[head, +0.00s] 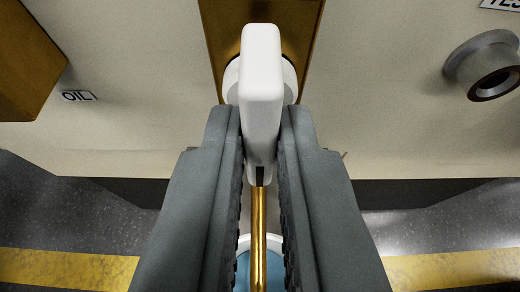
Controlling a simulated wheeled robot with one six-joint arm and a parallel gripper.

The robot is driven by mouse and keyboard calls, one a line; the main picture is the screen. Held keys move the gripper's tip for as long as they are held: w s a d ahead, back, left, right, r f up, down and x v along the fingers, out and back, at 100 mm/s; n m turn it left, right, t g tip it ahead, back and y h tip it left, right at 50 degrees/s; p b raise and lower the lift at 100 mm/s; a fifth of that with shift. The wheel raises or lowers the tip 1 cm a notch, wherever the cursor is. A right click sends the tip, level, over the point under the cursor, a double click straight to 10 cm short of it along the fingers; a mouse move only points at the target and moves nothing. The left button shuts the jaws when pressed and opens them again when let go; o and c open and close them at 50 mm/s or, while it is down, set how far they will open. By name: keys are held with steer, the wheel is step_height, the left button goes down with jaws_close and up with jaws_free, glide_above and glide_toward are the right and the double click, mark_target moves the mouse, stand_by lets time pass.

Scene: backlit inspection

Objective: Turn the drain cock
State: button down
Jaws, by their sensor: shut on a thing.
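The drain cock shows as a white lever handle (261,75) with a round white base behind it, set on a brown-gold plate (225,22) on the cream panel. The handle stands lengthwise up the picture, in line with the jaws. My gripper (261,150) has a dark grey jaw on each side of the handle's lower part and is shut on it. A thin brass-coloured tube (260,225) runs down from below the handle between the jaws. The handle's sides between the jaws are hidden.
A grey round port (485,65) juts from the cream panel (390,80) at right. A white-rimmed container with blue inside (243,270) is low, partly hidden. The floor has a yellow stripe (60,268).

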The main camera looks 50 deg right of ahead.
steer(key=c, duration=1.5)
jaws_free()
steer(key=v, duration=1.7)
steer(key=shift+a, duration=0.2)
steer(key=shift+s, duration=0.1)
